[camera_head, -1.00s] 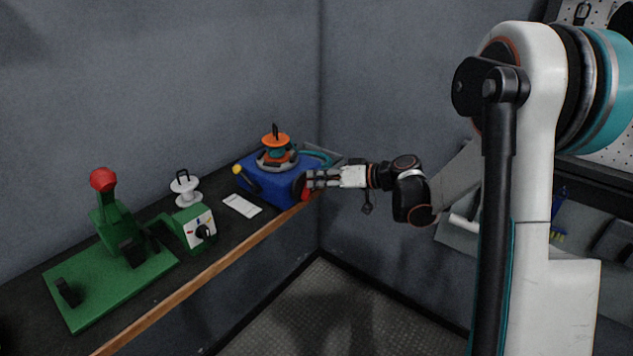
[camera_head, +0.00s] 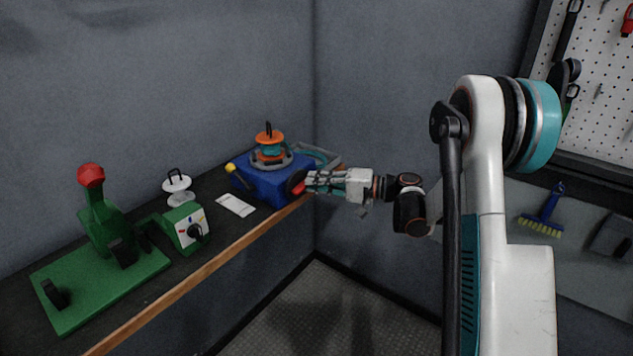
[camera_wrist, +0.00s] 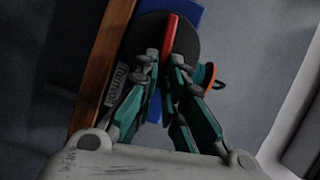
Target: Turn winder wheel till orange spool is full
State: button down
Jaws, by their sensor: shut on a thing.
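The blue winder (camera_head: 262,186) stands on the bench near the room corner. The orange spool (camera_head: 269,135) sits upright on top, with teal winding below its rim. Its edge also shows in the wrist view (camera_wrist: 208,73). The black winder wheel (camera_head: 293,178) is on the winder's right side and carries a red handle (camera_head: 298,189). In the wrist view the wheel (camera_wrist: 186,42) lies ahead of the fingertips, with the red handle (camera_wrist: 170,33) across it. My gripper (camera_head: 307,183) is shut on the red handle; its fingertips (camera_wrist: 165,62) partly hide it.
A yellow-knobbed lever (camera_head: 232,168) is on the winder's left.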

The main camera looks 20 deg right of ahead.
jog(key=shift+f+m, duration=0.3)
jog(key=shift+m, duration=0.4)
jog(key=shift+y, duration=0.3)
jog(key=c, duration=1.7)
grip_release()
jog(key=v, duration=1.2)
jog(key=shift+f, duration=0.1)
